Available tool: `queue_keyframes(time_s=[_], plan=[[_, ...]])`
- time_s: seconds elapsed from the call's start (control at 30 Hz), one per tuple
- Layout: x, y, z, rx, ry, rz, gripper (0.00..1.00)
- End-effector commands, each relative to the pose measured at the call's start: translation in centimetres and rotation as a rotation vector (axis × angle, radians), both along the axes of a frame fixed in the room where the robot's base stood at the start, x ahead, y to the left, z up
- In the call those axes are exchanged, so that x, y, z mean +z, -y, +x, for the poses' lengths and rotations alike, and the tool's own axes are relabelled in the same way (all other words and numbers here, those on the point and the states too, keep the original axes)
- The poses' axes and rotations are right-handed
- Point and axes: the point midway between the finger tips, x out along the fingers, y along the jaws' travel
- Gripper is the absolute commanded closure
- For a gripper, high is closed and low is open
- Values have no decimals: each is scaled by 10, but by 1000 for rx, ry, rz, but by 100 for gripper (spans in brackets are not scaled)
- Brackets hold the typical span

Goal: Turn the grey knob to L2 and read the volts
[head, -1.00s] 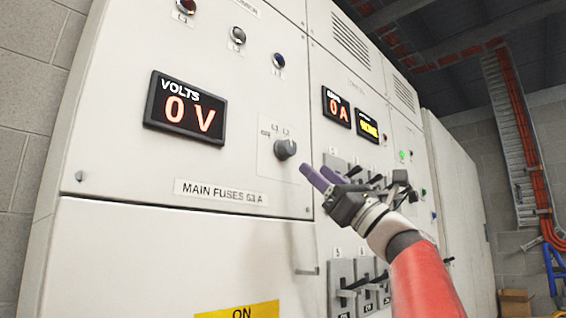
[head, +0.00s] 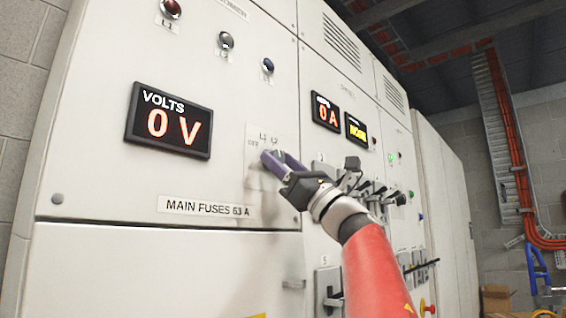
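The volts display (head: 169,121) on the white cabinet reads 0 V in orange digits. To its right is the selector plate (head: 253,132), with OFF, L1 and L2 marked along its top. The purple fingers of my gripper (head: 277,162) are in front of this plate, just below the marks, where the grey knob sits. The fingers cover the knob, so its pointer is hidden. I cannot tell whether the fingers are closed on it, touching it or just short of it.
A MAIN FUSES 63 A label (head: 206,207) is below the plate. Red, clear and blue lamps are above. An amps display (head: 325,112) reads 0 A on the section to the right. Black switch levers (head: 378,192) stick out close to my wrist.

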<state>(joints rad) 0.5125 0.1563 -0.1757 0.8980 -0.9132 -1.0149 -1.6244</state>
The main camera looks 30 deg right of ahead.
Motion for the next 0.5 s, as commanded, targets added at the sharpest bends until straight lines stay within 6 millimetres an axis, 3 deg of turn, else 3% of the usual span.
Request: queue_keyframes(time_s=[0.03, 0.3, 0.5], plan=[[0, 0, 0, 0, 0, 0, 56], [0, 0, 0, 1, 0, 1, 89], [0, 0, 0, 2, 0, 3, 89]])
